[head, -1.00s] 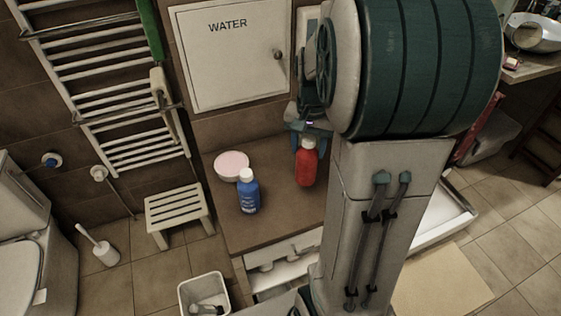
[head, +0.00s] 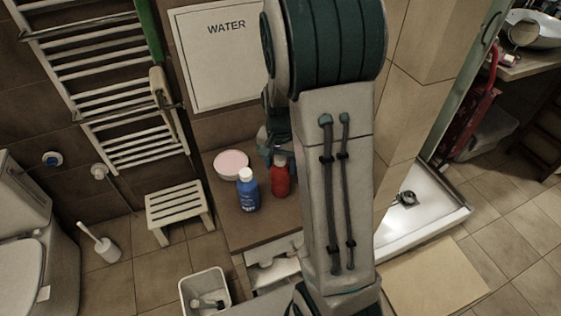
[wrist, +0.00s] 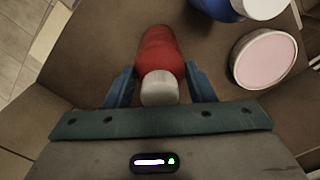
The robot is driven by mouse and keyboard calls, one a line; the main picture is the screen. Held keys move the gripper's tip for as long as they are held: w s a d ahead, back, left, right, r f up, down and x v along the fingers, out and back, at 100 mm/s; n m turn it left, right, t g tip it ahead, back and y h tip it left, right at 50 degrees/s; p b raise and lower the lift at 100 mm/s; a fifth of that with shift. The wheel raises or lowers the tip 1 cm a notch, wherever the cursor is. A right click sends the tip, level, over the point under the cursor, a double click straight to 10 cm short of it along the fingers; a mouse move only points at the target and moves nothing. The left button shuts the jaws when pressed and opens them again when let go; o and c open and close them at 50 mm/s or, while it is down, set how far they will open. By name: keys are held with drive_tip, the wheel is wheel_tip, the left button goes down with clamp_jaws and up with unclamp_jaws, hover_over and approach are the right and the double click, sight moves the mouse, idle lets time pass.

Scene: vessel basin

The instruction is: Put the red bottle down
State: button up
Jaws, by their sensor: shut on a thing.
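The red bottle (head: 281,180) with a pale cap is upright over the brown counter top (head: 246,236), just right of the blue bottle (head: 248,193). My gripper (head: 277,160) is shut on the red bottle near its cap. In the wrist view the red bottle (wrist: 160,52) sits between the two blue fingers of my gripper (wrist: 160,88). I cannot tell whether its base touches the counter. My arm hides the counter's right part in the head view.
A round pink-topped tub (head: 231,162) stands behind the blue bottle; both also show at upper right in the wrist view. A white stool (head: 178,207) and a bin (head: 205,292) are on the floor. A drawer (head: 273,265) below the counter is open.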

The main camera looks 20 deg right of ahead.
drive_tip(key=shift+f, duration=0.1)
drive_tip(key=o, duration=1.4)
